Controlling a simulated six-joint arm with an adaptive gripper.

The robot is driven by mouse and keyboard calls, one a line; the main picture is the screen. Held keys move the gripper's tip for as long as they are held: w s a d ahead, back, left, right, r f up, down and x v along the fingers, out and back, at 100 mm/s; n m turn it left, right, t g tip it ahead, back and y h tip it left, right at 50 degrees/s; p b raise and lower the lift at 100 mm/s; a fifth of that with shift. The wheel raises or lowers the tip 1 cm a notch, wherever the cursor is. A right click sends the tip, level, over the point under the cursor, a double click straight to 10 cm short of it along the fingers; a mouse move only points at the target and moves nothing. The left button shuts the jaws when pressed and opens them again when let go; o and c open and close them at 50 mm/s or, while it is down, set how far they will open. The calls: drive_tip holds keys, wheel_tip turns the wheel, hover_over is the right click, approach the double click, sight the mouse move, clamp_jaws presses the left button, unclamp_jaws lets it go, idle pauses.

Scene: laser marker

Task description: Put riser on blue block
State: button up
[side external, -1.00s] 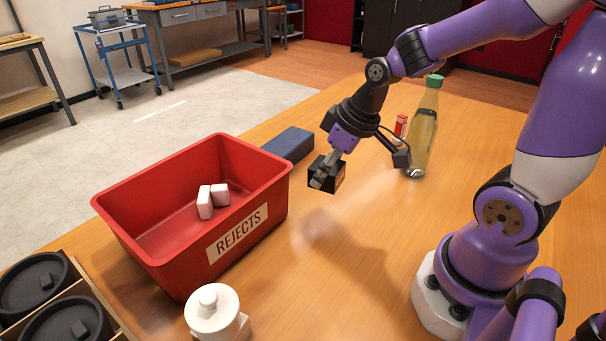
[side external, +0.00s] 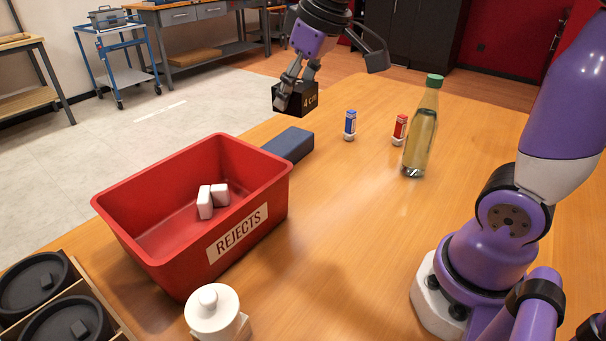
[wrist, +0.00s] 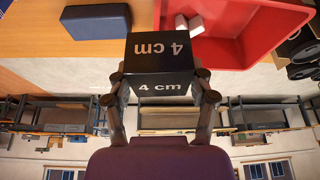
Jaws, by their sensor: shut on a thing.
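The riser (side external: 296,97) is a black block with "4 cm" lettering. My gripper (side external: 291,88) is shut on it and holds it in the air, above and near the blue block in the side view. In the wrist view the riser (wrist: 160,66) sits between the two fingers of my gripper (wrist: 162,90). The blue block (side external: 289,145) lies flat on the table behind the red bin, with nothing on it. The blue block also shows at the upper left of the wrist view (wrist: 96,20), apart from the riser.
A red REJECTS bin (side external: 268,181) holding white blocks stands close to the blue block. A blue-labelled bottle (side external: 350,125), a red-labelled bottle (side external: 399,129) and a tall green-capped bottle (side external: 421,135) stand to the right. A white container (side external: 215,315) is at the front. The table's middle is clear.

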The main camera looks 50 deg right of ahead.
drive_tip(key=w+d+f+m, duration=0.1)
drive_tip(key=w+d+f, duration=0.15)
drive_tip(key=w, duration=0.95)
hover_over(281, 139)
drive_tip(key=s, duration=0.2)
drive_tip(key=shift+h, duration=0.3)
drive_tip(key=f, duration=1)
drive_tip(key=shift+w+a+f, duration=0.2)
drive_tip(key=shift+f, duration=0.2)
drive_tip(key=shift+d+f, duration=0.15)
drive_tip(key=shift+f, duration=1.9)
drive_tip(key=o, duration=1.4)
drive_tip(key=shift+f, duration=0.2)
drive_tip(key=shift+r, duration=0.1)
